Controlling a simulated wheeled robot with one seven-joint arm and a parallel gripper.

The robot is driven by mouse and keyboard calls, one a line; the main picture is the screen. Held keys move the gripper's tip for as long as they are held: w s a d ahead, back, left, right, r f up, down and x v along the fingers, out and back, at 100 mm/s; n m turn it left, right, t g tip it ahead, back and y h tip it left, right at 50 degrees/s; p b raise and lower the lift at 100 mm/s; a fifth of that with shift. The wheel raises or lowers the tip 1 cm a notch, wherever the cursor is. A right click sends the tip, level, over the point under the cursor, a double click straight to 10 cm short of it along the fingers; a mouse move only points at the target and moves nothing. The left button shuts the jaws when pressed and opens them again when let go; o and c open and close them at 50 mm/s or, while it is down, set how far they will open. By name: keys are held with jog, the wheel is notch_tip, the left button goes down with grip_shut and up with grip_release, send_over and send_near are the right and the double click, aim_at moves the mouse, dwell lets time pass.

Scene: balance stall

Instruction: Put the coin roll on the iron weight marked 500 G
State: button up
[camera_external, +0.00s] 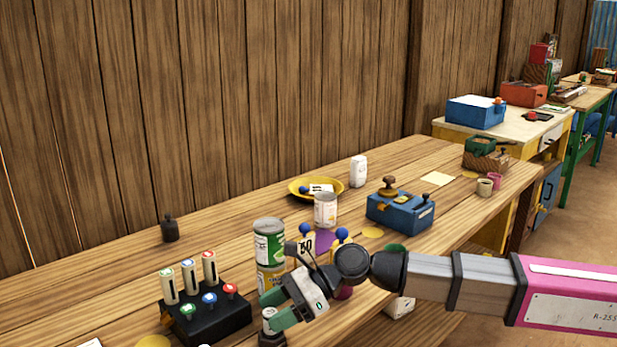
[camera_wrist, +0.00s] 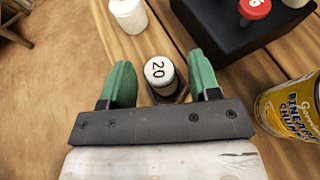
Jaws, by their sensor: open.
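A short pale cylinder with "20" on its top, seemingly the coin roll (camera_wrist: 160,70), stands upright between my gripper's green fingers in the wrist view. It also shows in the external view (camera_external: 268,315). My gripper (camera_external: 273,311) is open, with one finger (camera_wrist: 160,64) on either side of it; a gap shows at each side in the wrist view. A dark block, possibly an iron weight (camera_external: 270,340), is directly below the roll at the picture's bottom edge. Another dark knobbed weight (camera_external: 169,231) stands at the back left. I cannot read 500 G on either.
A black box (camera_external: 215,323) with three tall pale cylinders and coloured knobs stands left of my gripper. Stacked cans (camera_external: 269,243) stand behind it, the lower one yellow (camera_wrist: 290,108). A white cylinder (camera_wrist: 128,14) is near the table's edge. The table's back left is mostly clear.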

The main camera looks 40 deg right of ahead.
jog(key=v, duration=0.9)
jog(key=s+a+f+n+g, duration=0.2)
jog(key=s+a+n, duration=0.4)
jog(key=a+n, duration=0.1)
jog(key=s+a+f+n+g, duration=0.3)
jog(key=s+a+n, duration=0.3)
jog(key=a+n, duration=0.15)
notch_tip(320, 180, down, 5)
jog(key=s+n, duration=0.2)
jog(key=n, duration=0.3)
jog(key=w+d+f+n+t+h, duration=0.1)
jog(key=w+d+f+h, duration=0.25)
jog(key=d+f, duration=0.95)
jog(key=w+d+f+n+h, duration=0.25)
jog(key=d+f+h, duration=0.25)
jog(key=d+f, duration=0.9)
jog(key=d+r+g+h, duration=0.1)
jog(key=d+h, duration=0.3)
jog(key=d, duration=2.7)
jog(key=shift+s+d+r+m, duration=0.15)
jog(key=shift+s+r+m, duration=0.15)
jog(key=shift+r, duration=0.35)
